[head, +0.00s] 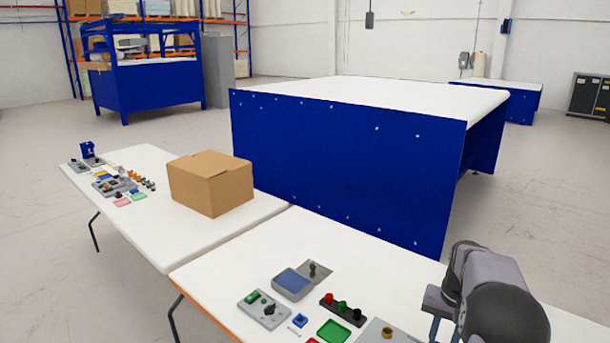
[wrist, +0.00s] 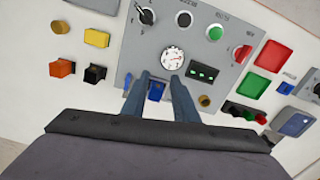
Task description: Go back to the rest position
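My gripper (wrist: 160,80) shows in the wrist view with two blue-grey fingers apart and nothing held between them. The fingers point at a grey panel (wrist: 205,25) with a round white dial (wrist: 173,59), knobs and a small dark display (wrist: 202,72). A small blue part (wrist: 156,91) shows in the gap between the fingers, beyond them; I cannot tell its distance. In the head view my arm is at the lower right, over the near white table (head: 235,262), and its fingertips cannot be made out.
Several small devices stand on the near table: a blue-topped box (head: 293,283), a black button bar (head: 342,310), a green tray (head: 333,331) and a grey switch box (head: 263,309). A cardboard box (head: 211,183) is on the far table. A large blue-sided bench (head: 340,165) stands behind.

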